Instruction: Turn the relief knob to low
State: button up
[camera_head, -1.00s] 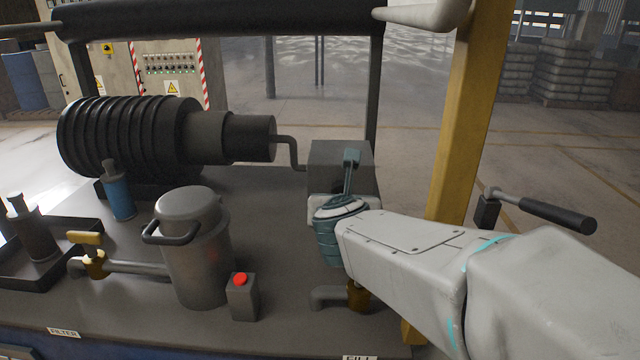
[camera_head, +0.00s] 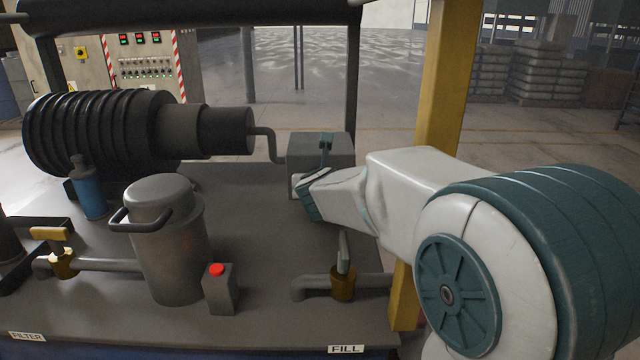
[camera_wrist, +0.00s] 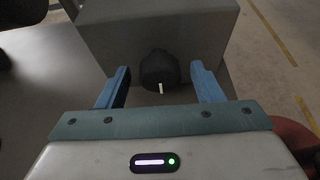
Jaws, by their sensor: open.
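The relief knob (camera_wrist: 158,72) is a round black knob with a white pointer mark, on the face of a grey box (camera_wrist: 150,28) in the wrist view. The pointer mark is at the lower part of the knob, close to vertical. My gripper (camera_wrist: 160,78) is open, with one blue finger on each side of the knob and a gap to it on both sides. In the head view the grey box (camera_head: 335,150) stands at the back right of the bench, and my gripper (camera_head: 325,148) is in front of it. My arm hides the knob there. I see no low marking.
On the bench (camera_head: 255,300) stand a lidded canister (camera_head: 168,245), a red-button box (camera_head: 218,290), a FILL valve (camera_head: 343,280) below my arm, and a FILTER valve (camera_head: 62,262). A ribbed black motor (camera_head: 95,135) is at the left. A yellow post (camera_head: 450,90) rises behind my arm.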

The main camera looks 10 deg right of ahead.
jog(key=c, duration=1)
jog(key=shift+o, duration=0.2)
